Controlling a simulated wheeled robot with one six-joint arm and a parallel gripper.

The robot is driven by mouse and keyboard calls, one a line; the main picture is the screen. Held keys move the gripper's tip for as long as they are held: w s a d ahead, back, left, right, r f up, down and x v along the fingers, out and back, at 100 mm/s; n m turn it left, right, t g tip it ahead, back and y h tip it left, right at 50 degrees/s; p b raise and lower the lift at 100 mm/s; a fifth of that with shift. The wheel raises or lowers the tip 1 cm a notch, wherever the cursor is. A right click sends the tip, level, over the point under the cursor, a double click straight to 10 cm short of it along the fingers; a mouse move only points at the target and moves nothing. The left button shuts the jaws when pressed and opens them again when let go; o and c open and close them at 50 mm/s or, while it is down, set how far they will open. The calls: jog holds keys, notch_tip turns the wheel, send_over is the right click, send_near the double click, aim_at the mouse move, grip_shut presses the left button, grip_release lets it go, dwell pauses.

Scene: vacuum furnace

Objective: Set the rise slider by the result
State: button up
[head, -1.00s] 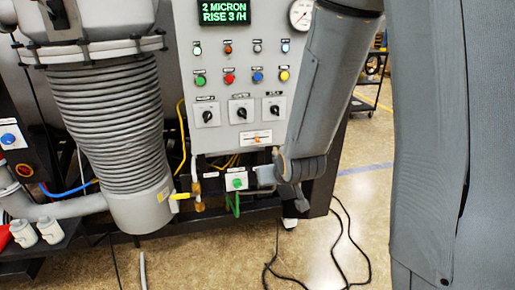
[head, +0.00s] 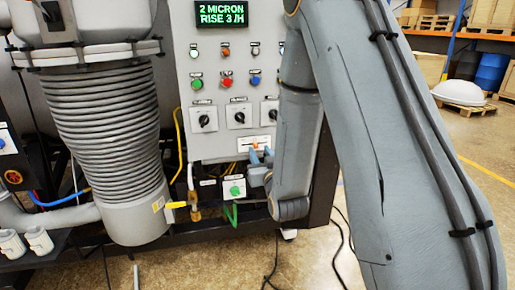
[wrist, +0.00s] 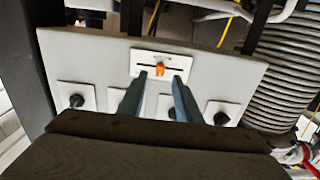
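The rise slider (head: 243,144) is a white plate with a dark slot, low on the grey control panel. Its orange knob (wrist: 160,69) stands near the middle of the slot in the wrist view. The display (head: 222,14) reads "2 MICRON RISE 3 /H" in green. My gripper (wrist: 160,76) is open, its two blue-grey fingers apart with the knob showing between their tips. Whether the fingers touch the knob or plate, I cannot tell. In the head view, my gripper (head: 261,155) is at the slider's right end, partly covering it.
Above the slider are three rotary switches (head: 239,115) and rows of coloured buttons (head: 227,83). A green-button box (head: 234,188) sits just below the panel. A ribbed bellows (head: 105,130) stands left. Cables lie on the floor.

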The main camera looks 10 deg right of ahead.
aim_at(256, 145)
jog(key=shift+w, duration=1.85)
grip_shut()
